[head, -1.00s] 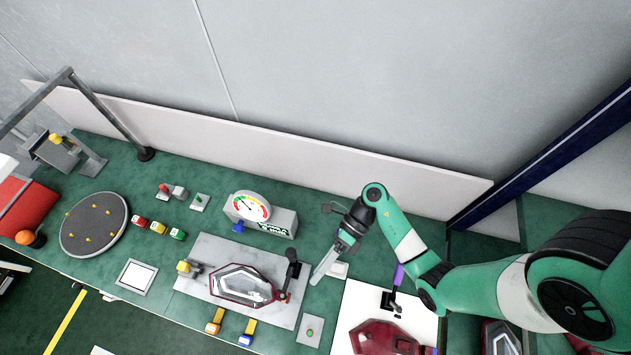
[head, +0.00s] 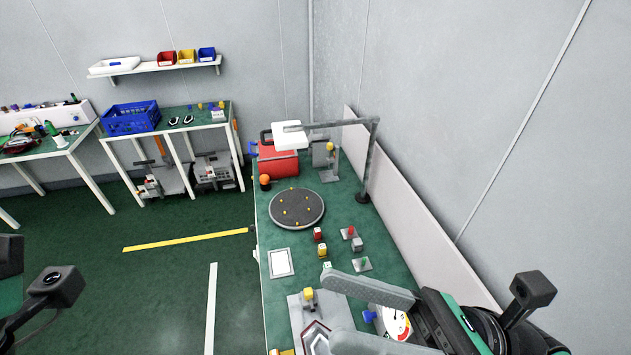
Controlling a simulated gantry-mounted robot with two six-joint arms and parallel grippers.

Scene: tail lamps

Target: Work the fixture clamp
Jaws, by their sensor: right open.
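A yellow-knobbed clamp (head: 308,296) stands at the far end of the pale fixture plate (head: 296,314). A red-rimmed clear tail lamp (head: 314,338) lies on the plate and is cut off by the lower edge. My right gripper (head: 331,313) comes in from the lower right, with its two grey fingers spread and nothing visible between them. Its fingers cover much of the plate, and any black-handled clamp there is hidden or out of view. Of my left arm, only the dark wrist part shows at the left edge; its fingers are out of view.
Beyond the fixture are a white square pad (head: 282,263), a round turntable (head: 297,208), coloured buttons (head: 318,235) and a lamp-arm post (head: 368,165). A dial gauge (head: 396,326) sits partly behind the right gripper. A low wall panel (head: 415,220) borders the bench. Open floor lies left.

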